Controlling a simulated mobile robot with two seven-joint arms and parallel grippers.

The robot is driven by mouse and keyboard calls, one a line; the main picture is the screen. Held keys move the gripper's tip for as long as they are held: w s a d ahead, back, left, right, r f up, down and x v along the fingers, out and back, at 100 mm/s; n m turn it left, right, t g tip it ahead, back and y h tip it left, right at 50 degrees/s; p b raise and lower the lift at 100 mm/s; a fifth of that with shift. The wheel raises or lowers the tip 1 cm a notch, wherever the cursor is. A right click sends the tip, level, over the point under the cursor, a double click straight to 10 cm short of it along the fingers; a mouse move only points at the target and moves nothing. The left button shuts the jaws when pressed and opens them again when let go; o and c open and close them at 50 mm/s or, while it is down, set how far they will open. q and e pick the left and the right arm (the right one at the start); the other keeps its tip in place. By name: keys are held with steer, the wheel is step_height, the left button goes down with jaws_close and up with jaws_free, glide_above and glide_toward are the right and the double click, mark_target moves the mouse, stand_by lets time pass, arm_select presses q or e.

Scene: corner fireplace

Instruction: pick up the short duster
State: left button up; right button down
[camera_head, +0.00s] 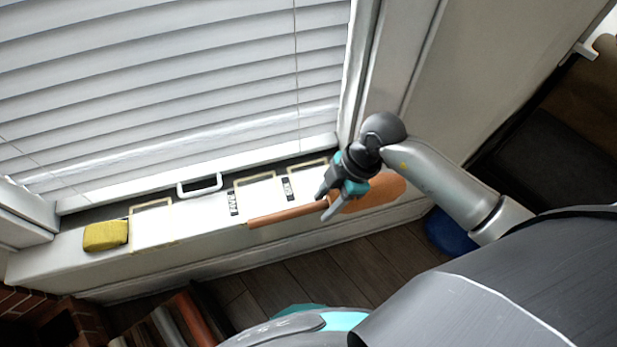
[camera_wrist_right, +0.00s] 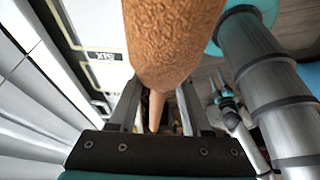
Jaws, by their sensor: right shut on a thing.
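The short duster is orange-brown, with a thin handle (camera_head: 285,215) pointing left and a thick, fuzzy head (camera_head: 384,190) to the right. It is at the window sill in the head view. My right gripper (camera_head: 328,206) is shut on it near where the handle meets the head. In the right wrist view the duster's textured head (camera_wrist_right: 170,45) fills the top middle, and its handle runs down between the fingers (camera_wrist_right: 155,110). I cannot tell whether the duster still touches the sill.
A yellow sponge (camera_head: 106,235) lies at the left end of the white sill (camera_head: 210,232). Marked-out outlines and small labels are on the sill. A white handle (camera_head: 200,185) is at the window's base, below the blinds (camera_head: 170,90). A blue round thing (camera_head: 449,233) is on the floor.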

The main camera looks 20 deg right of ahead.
steer(key=s+d+p, duration=0.1)
steer(key=s+d, duration=0.2)
steer(key=s, duration=0.7)
steer(key=shift+d, duration=0.35)
